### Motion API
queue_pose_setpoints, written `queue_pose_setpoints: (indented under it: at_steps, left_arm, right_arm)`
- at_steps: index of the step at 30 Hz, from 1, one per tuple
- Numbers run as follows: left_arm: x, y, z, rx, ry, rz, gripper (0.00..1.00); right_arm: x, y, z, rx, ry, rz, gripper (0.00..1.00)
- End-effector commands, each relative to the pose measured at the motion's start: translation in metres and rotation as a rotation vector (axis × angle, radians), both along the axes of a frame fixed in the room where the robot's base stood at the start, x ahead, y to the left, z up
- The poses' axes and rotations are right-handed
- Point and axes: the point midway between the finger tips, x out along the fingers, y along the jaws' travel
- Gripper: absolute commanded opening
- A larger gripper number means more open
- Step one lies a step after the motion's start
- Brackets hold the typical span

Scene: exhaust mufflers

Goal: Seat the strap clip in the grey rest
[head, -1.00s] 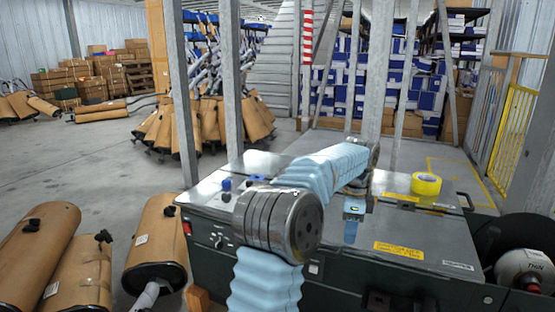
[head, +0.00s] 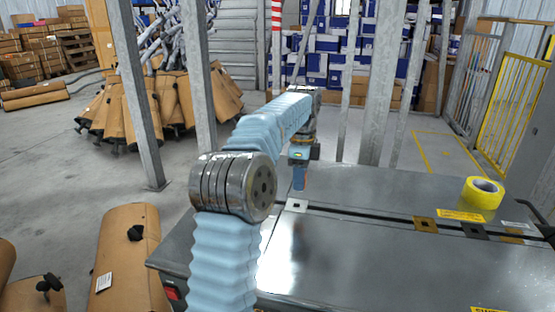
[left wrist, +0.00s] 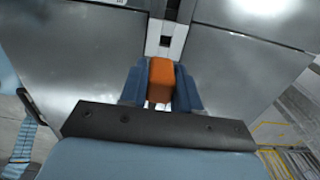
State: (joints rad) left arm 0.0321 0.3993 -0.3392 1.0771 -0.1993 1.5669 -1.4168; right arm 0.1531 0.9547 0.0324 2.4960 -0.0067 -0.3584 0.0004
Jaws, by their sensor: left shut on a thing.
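My left gripper (head: 299,180) points down above the grey machine top, near its far left part. In the left wrist view its blue fingers (left wrist: 160,86) are shut on an orange block, which I take as the strap clip (left wrist: 160,78). A pale grey plate with a dark square hole (head: 296,205) lies on the top just in front of the gripper; a pale strip with a dark hole (left wrist: 165,41) shows ahead of the clip in the wrist view. A darker grey plate (head: 475,231) lies further right. I cannot tell which is the grey rest. The right gripper is out of view.
The machine top (head: 380,265) is mostly clear, with a dark groove across it. Brown plates (head: 425,225) sit along the groove. A yellow tape roll (head: 482,193) stands at the right. Metal posts (head: 200,75) rise behind; wrapped mufflers (head: 125,262) stand at left.

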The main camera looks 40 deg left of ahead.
Motion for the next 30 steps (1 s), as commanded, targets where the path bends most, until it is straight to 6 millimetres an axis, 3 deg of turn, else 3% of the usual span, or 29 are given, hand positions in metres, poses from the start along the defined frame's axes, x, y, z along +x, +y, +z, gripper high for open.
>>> queue_pose_setpoints:
  at_steps: [19,30]
  left_arm:
    - [0.0,0.0,-0.004,-0.001,0.002,0.0,0.05]
    - [0.0,-0.001,-0.034,0.0,0.001,0.0,0.05]
  right_arm:
    - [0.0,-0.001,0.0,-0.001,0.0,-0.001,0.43]
    - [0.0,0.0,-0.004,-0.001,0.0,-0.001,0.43]
